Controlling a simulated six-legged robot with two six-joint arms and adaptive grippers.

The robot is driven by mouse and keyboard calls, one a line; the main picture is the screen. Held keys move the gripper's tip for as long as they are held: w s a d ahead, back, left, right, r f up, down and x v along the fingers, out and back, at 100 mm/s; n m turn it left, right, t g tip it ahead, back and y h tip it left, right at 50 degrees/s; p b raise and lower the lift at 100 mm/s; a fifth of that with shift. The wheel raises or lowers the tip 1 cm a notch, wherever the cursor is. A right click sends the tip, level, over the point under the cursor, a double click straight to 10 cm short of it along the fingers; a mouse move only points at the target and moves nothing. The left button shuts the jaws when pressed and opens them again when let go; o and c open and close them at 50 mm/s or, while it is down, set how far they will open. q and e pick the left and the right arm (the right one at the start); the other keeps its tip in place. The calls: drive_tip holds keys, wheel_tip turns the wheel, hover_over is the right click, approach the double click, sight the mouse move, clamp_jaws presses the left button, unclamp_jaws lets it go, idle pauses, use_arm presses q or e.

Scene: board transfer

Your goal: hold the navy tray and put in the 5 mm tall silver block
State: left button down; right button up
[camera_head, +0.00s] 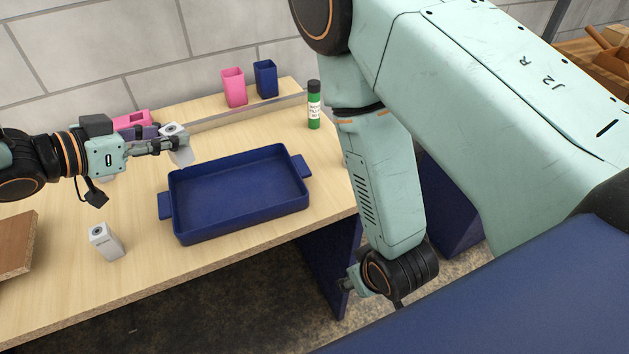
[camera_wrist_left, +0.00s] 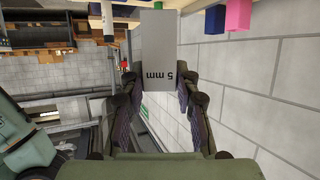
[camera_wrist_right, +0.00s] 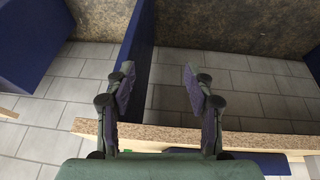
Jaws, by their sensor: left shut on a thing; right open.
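The navy tray (camera_head: 240,192) lies empty on the wooden table, with a handle at each short end. My left gripper (camera_head: 172,143) is shut on a silver block (camera_head: 183,152), held up by the tray's far left corner. In the left wrist view this silver block (camera_wrist_left: 158,55) reads "5 mm" between the fingers. A second silver block (camera_head: 105,242) stands on the table to the left of the tray; its label is too small to read. My right gripper (camera_wrist_right: 160,85) is open and empty, beside the table's edge and apart from the tray.
A pink cup (camera_head: 233,87) and a navy cup (camera_head: 265,78) stand at the back. A green bottle (camera_head: 314,105) stands behind the tray's right end. A pink object (camera_head: 132,119) lies behind my left gripper. A brown board (camera_head: 14,245) lies at the left edge.

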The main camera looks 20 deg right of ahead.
drive_tip(key=w+a+r+t, duration=0.1)
drive_tip(key=w+r+t, duration=0.35)
drive_tip(key=w, duration=0.35)
drive_tip(key=m+t, duration=0.1)
drive_tip(key=t, duration=0.4)
approach(301, 166)
drive_tip(key=shift+g, duration=0.35)
drive_tip(key=x, duration=1)
drive_tip(key=shift+w+r, duration=0.2)
drive_tip(key=shift+w, duration=0.25)
drive_tip(key=shift+c, duration=0.2)
clamp_jaws()
